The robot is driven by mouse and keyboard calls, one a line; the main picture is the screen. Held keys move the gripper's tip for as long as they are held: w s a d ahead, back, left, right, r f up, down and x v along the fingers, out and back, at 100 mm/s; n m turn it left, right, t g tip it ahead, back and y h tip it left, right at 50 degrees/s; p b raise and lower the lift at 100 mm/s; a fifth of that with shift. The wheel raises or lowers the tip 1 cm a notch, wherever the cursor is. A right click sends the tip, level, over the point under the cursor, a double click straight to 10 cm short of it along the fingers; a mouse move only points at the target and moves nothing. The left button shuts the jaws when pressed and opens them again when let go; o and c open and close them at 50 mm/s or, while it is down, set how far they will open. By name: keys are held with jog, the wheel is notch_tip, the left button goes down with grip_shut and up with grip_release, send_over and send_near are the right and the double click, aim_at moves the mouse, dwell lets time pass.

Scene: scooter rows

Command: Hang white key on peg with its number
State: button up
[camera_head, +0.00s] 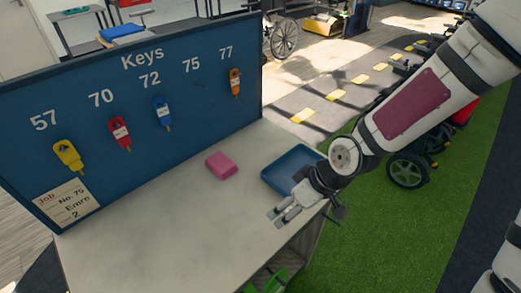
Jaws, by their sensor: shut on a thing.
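My gripper (284,213) is above the grey counter, in front of the blue tray, and is shut on a small pale thing that looks like the white key. The fingers hide most of it, and its number cannot be read. The blue key board (175,115) has the numbers 57, 70, 72, 75 and 77. The place under 75 (197,86) has no key, and its peg is barely visible. A yellow key (69,156) hangs under 57, a red key (120,134) under 70, a blue key (163,113) under 72 and an orange key (235,83) under 77.
A job card (67,203) reading No 75 is on the board's lower left. A pink block (221,165) lies on the counter (165,235). The blue tray (270,178) stands at the counter's right edge, partly behind my arm. The counter's front is clear. A scooter (408,170) stands on the right.

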dwell(0.8)
jog(key=w+a+r+m+t+y+b, duration=0.3)
jog(key=w+a+r+m+y, duration=0.15)
jog(key=w+a+m, duration=0.65)
jog(key=w+a+r+m+t+y+b, duration=0.1)
jog(key=w+a+r+m+t+b, duration=0.1)
jog(key=w+a+r+m+t, duration=0.25)
jog(key=w+a+r+m+t+y+b, duration=0.1)
jog(key=w+a+r+m+t, duration=0.15)
jog(key=r+m, duration=0.45)
jog(key=shift+n, duration=0.75)
jog(key=shift+a+r+b+x, duration=0.15)
jog(key=shift+b+x, duration=1)
jog(key=shift+x, duration=1.2)
jog(key=shift+a+r+b+x, duration=0.15)
jog(key=shift+b+x, duration=1)
jog(key=shift+x, duration=1.15)
jog(key=shift+f, duration=0.1)
jog(key=o, duration=1)
jog(key=shift+f, duration=0.1)
